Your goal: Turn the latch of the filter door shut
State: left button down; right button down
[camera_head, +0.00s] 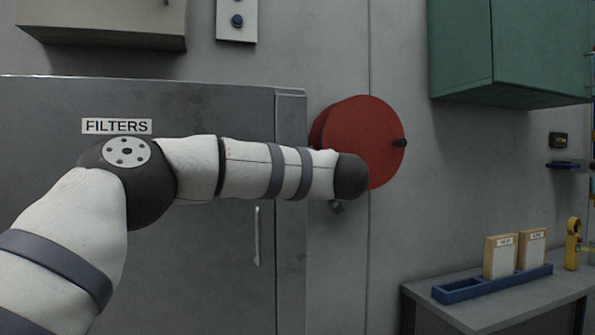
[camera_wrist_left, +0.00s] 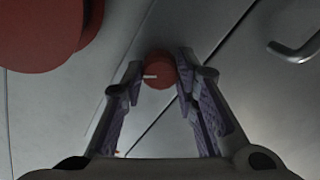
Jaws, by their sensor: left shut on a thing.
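The grey filter cabinet door (camera_head: 210,260) carries a FILTERS label (camera_head: 117,126) and looks closed flush with its frame. In the left wrist view, the latch (camera_wrist_left: 160,66) is a small round red knob with a white mark pointing left, beside the dark door seam. My left gripper (camera_wrist_left: 160,74) has its two fingers on either side of the knob and is shut on it. In the head view, my left arm reaches across the door, and its wrist hides the latch and most of the gripper. My right gripper is not in view.
A large red disc with a dark knob (camera_head: 370,140) is on the wall just right of the cabinet, close to my wrist. The pale door handle (camera_head: 257,236) is below my forearm. A bench (camera_head: 500,308) with a blue rack (camera_head: 460,292) stands at right, under a green cabinet (camera_head: 475,50).

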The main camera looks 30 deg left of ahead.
pick_arm(q)
jog(key=n, duration=1.1)
jog(key=shift+n, duration=0.3)
dwell(0.4)
jog(key=c, duration=1.2)
grip_release()
jog(key=shift+c, duration=0.2)
jog(key=v, duration=1.2)
